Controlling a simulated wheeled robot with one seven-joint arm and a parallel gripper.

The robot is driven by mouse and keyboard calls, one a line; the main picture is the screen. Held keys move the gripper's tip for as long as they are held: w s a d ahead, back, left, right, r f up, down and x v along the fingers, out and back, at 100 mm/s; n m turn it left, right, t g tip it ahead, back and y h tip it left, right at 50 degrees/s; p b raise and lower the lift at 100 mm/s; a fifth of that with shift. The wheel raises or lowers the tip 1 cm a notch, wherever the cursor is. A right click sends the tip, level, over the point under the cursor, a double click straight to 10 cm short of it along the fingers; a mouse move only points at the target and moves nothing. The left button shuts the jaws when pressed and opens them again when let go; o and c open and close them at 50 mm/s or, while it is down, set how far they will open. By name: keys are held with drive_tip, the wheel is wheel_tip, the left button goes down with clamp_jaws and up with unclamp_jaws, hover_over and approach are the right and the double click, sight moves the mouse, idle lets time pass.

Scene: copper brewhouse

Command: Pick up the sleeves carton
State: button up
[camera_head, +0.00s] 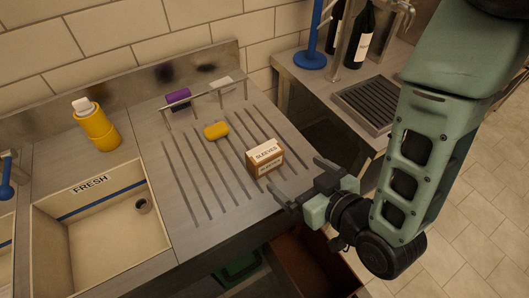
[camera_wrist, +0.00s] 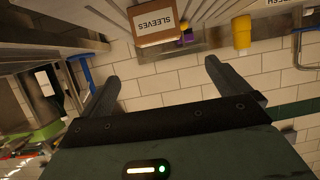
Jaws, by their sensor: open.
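The sleeves carton (camera_head: 265,158) is a small brown box with white "SLEEVES" labels. It sits on the grooved metal drainboard (camera_head: 188,235), near its right side. In the wrist view the carton (camera_wrist: 157,24) appears upside down at the top, ahead of the fingers and a little left of the gap's middle. My gripper (camera_head: 296,184) is just right of the carton and in front of it, with its fingers spread apart and nothing between them. It also shows in the wrist view (camera_wrist: 165,75), open and empty. The carton and fingers appear apart.
A yellow sponge (camera_head: 216,131) lies behind the carton's left. A purple sponge (camera_head: 178,98) is by a metal rail (camera_head: 207,98) at the back. A yellow bottle (camera_head: 97,128) stands left, behind the sink (camera_head: 93,247). Dark bottles (camera_head: 360,42) and a drip tray (camera_head: 366,104) are on the right counter.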

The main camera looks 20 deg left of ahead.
sight(266, 152)
drive_tip(key=b+x, duration=0.2)
drive_tip(key=b, duration=0.2)
drive_tip(key=b+x, duration=0.2)
drive_tip(key=b, duration=0.2)
drive_tip(key=shift+s+d+f+b, duration=0.1)
drive_tip(key=shift+f+b, duration=0.1)
drive_tip(key=shift+b, duration=0.15)
drive_tip(key=shift+b, duration=0.85)
drive_tip(key=p+x, duration=0.1)
drive_tip(key=x, duration=0.6)
drive_tip(key=shift+r, duration=0.1)
drive_tip(key=shift+p+x, duration=1.05)
drive_tip(key=shift+x, duration=1.85)
drive_tip(key=shift+d, duration=0.1)
drive_tip(key=c, duration=0.9)
